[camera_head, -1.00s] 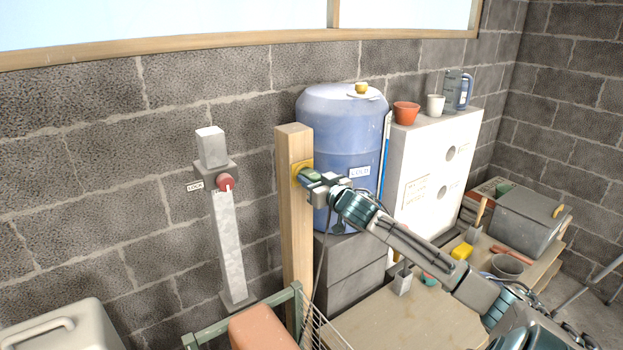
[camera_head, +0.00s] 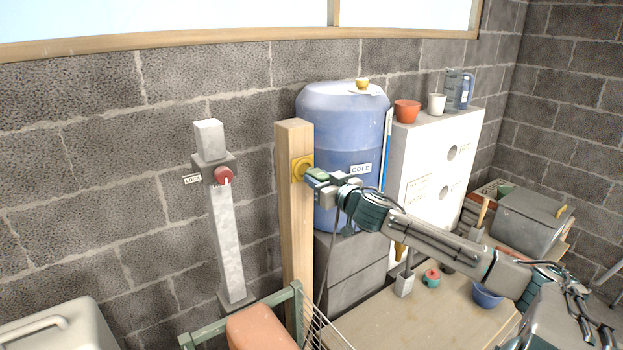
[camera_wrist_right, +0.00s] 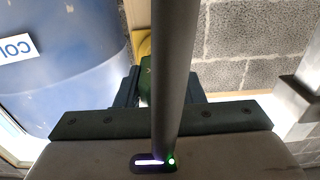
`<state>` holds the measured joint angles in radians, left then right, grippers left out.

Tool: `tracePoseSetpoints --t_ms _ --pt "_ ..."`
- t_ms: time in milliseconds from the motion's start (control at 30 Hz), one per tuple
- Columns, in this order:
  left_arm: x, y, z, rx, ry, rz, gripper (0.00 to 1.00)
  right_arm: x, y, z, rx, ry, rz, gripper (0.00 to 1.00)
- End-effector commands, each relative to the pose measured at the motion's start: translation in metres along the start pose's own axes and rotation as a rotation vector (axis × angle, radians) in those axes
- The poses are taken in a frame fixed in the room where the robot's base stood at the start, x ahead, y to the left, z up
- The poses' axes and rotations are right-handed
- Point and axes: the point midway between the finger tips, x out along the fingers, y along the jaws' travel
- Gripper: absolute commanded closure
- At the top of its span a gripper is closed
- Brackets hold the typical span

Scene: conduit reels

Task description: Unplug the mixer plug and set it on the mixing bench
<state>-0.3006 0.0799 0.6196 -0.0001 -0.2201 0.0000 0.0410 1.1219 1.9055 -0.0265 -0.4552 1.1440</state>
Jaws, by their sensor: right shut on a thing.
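The mixer plug is green (camera_head: 317,174), in front of the yellow socket (camera_head: 300,168) on the wooden post. My right gripper (camera_head: 322,180) is shut on the plug. In the right wrist view, the plug (camera_wrist_right: 146,75) sits between the fingers, with the yellow socket (camera_wrist_right: 142,44) just beyond it. I cannot tell whether the pins are clear of the socket. A dark cable (camera_head: 324,262) hangs down beside the post; a thick grey cord (camera_wrist_right: 175,65) crosses the wrist view. The wooden-topped bench (camera_head: 385,320) is below my right arm. My left gripper is not in view.
A blue barrel (camera_head: 335,115) stands behind the gripper, with a white cabinet (camera_head: 425,150) to its right. A grey holder (camera_head: 404,284), a red-and-green item (camera_head: 432,277) and a blue bowl (camera_head: 487,295) stand on the bench. Its front-left top is clear.

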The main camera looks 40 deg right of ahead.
Motion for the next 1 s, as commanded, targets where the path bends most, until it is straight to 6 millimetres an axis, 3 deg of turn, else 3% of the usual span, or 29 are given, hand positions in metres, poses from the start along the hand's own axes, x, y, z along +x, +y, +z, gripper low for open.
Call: tracePoseSetpoints --t_ms 300,1000 --pt "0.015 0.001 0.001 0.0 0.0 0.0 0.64 -0.01 -0.002 0.002 -0.005 0.001 -0.004 1.0" --pt "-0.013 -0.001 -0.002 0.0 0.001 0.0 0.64 -0.03 -0.002 -0.001 -0.001 0.001 -0.002 1.0"
